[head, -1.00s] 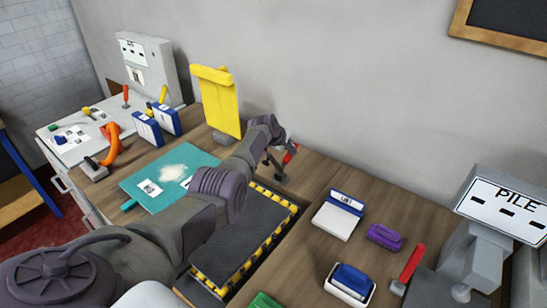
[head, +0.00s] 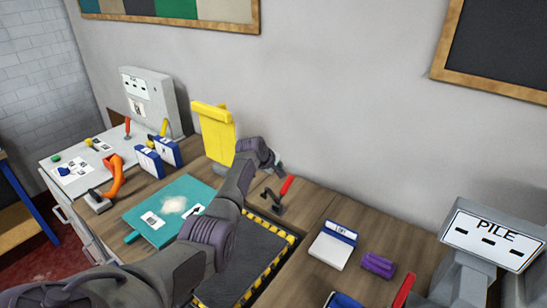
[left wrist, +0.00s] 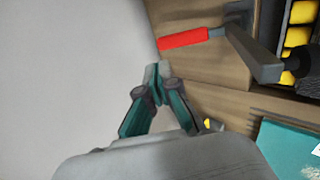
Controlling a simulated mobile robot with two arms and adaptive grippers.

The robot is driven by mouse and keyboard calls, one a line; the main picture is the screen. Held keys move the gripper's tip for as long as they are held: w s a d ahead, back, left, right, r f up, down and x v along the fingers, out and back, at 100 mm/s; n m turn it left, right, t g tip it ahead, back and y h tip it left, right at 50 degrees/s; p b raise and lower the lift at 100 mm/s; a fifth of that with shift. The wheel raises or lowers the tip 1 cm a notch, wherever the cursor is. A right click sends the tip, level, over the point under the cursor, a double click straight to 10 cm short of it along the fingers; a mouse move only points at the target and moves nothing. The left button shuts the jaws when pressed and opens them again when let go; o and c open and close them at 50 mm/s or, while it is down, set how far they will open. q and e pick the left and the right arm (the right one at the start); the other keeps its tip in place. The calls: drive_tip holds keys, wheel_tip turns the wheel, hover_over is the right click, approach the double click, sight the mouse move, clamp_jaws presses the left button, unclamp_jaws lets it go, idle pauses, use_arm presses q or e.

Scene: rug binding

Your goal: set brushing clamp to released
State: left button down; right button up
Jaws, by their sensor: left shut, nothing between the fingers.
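The clamp has a red handle (head: 287,185) and a dark metal arm. It stands on the wooden bench behind the yellow-and-black striped bed, its handle slanting up. In the left wrist view its red handle (left wrist: 184,38) is at upper middle, and its dark arm (left wrist: 252,58) reaches toward a black tip by the striped edge. I cannot tell whether it is clamped or released. My left gripper (head: 280,170) is just behind the handle, near the wall. In the left wrist view the gripper (left wrist: 157,70) is shut and empty, apart from the handle. My right gripper is out of view.
A yellow stand (head: 214,135) is close left of my left arm. A teal board (head: 150,222) with a white pile lies nearer. A blue-and-white block (head: 333,246) and purple brush (head: 378,265) are to the right. The grey wall is close behind the clamp.

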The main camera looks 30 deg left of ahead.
use_arm(q)
drive_tip(key=r, duration=0.1)
drive_tip(key=s+r, duration=0.1)
drive_tip(key=r, duration=0.1)
drive_tip(key=s+r, duration=0.1)
drive_tip(key=shift+s+a+r+b, duration=0.15)
drive_tip(key=shift+s+r+b, duration=0.1)
drive_tip(key=shift+r+b, duration=0.1)
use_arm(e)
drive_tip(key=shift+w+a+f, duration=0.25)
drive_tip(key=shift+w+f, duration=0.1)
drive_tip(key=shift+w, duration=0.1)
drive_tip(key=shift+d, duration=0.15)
use_arm(q)
drive_tip(key=shift+s+f, duration=0.1)
